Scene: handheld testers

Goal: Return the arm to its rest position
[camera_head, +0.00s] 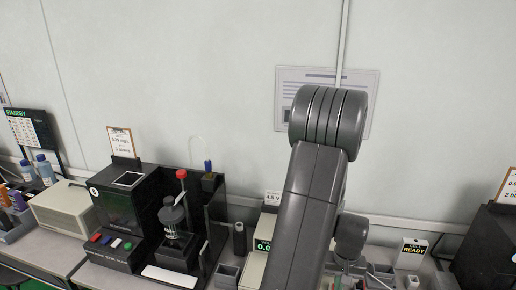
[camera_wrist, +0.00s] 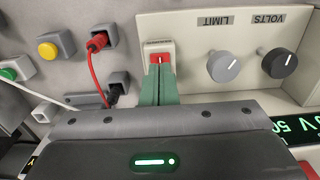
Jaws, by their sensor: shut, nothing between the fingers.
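My arm (camera_head: 316,200) is raised in the middle of the head view, with its large rounded joint in front of the back wall. My gripper (camera_wrist: 159,70) shows in the wrist view as two green fingers pressed together with nothing between them. Its tips are right at a red rocker switch (camera_wrist: 161,58) on a beige power supply panel (camera_wrist: 190,40). I cannot tell whether they touch it. In the head view the gripper is hidden behind my arm.
Grey and black knobs (camera_wrist: 224,65) sit beside the switch. A red lead (camera_wrist: 95,75) and a yellow button (camera_wrist: 48,50) are to the left. A black tester (camera_head: 125,215) with a stand and a beige box (camera_head: 65,208) are on the bench left of my arm.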

